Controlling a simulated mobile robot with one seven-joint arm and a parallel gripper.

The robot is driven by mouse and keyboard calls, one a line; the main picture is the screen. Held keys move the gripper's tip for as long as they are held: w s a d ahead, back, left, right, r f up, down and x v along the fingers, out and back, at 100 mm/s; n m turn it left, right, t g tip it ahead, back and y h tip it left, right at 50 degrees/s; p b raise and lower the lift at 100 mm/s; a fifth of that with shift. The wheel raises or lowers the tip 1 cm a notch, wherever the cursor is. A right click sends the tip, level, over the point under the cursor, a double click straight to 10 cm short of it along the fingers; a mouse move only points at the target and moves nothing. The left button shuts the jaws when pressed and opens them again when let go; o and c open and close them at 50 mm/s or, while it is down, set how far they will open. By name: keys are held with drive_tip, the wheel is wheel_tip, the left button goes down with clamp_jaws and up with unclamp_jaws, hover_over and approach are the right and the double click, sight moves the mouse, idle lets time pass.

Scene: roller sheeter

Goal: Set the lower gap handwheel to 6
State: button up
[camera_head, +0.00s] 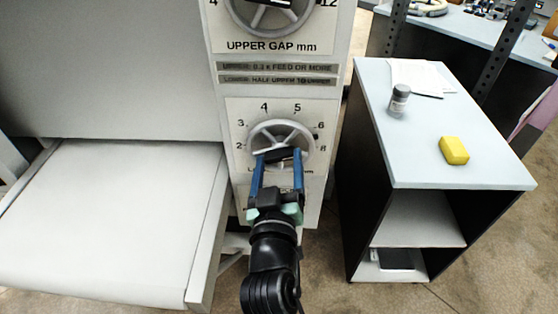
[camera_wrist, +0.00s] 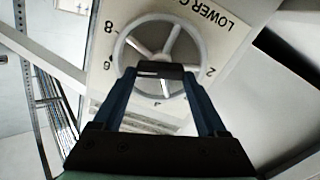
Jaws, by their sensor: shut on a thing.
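The lower gap handwheel (camera_head: 282,135) is a grey spoked wheel on a pale panel, with dial numbers 2, 3, 4, 5, 6 and 8 around it. It also shows in the wrist view (camera_wrist: 160,50), with LOWER printed beside it. My gripper (camera_head: 277,155) has two blue fingers reaching to the lower part of the wheel. In the wrist view the fingertips (camera_wrist: 160,72) are at a short dark bar across the wheel, and my gripper is shut on it. The fingers cover part of the wheel and its label. I cannot tell which number the wheel points at.
The upper gap handwheel (camera_head: 265,12) is above, over two grey instruction strips (camera_head: 278,73). A white conveyor bed (camera_head: 110,220) lies left. A cabinet (camera_head: 440,100) stands right, bearing a grey-capped jar (camera_head: 399,100) and a yellow block (camera_head: 454,150). Floor shows between panel and cabinet.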

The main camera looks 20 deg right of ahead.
drive_tip(key=shift+n, duration=1)
drive_tip(key=o, duration=1.3)
drive_tip(key=b+v, duration=0.3)
drive_tip(key=v, duration=1)
